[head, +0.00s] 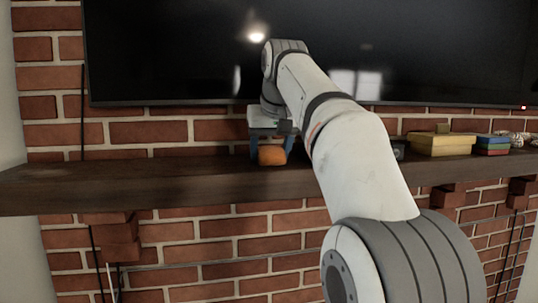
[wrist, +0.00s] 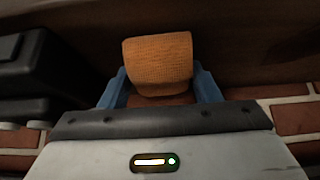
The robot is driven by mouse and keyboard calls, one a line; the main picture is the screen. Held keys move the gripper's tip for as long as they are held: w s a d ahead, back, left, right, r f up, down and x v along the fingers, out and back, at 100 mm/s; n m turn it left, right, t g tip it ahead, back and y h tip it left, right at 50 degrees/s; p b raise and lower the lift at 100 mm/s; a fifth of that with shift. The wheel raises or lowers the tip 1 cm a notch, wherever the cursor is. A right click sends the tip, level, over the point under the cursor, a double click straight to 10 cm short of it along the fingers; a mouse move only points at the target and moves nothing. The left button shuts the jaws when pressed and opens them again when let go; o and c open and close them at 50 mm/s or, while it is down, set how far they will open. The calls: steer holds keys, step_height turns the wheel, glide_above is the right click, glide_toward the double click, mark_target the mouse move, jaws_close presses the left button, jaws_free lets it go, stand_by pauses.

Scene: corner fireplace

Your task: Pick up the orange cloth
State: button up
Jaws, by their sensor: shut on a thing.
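The orange cloth (head: 272,155) looks like a small folded or rolled bundle with a woven texture. It is at the dark wooden mantel shelf (head: 120,182), in front of the brick wall. In the wrist view the cloth (wrist: 158,62) sits between the two blue fingers. My gripper (head: 271,150) is shut on the cloth, with one finger at each side of it; the gripper also shows in the wrist view (wrist: 160,88). I cannot tell whether the cloth still touches the shelf. The fingertips are partly hidden behind the cloth in the wrist view.
A large black television (head: 200,60) hangs on the wall just above the shelf, close to my arm. To the right on the shelf are a yellow box (head: 440,145) and a stack of coloured boxes (head: 492,145). The shelf's left part is clear.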

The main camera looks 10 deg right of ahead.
mark_target(271, 147)
steer(key=shift+c, duration=0.9)
steer(key=shift+s+r, duration=0.4)
steer(key=shift+s, duration=0.05)
steer(key=shift+w+r, duration=0.15)
steer(key=shift+r, duration=1.25)
steer(key=shift+w+r, duration=0.1)
steer(key=shift+r, duration=1.25)
steer(key=shift+s+r, duration=0.1)
steer(key=shift+r, duration=0.1)
steer(key=shift+s+r, duration=0.1)
steer(key=s+b, duration=0.7)
steer(key=s, duration=1.2)
steer(key=shift+s, duration=0.15)
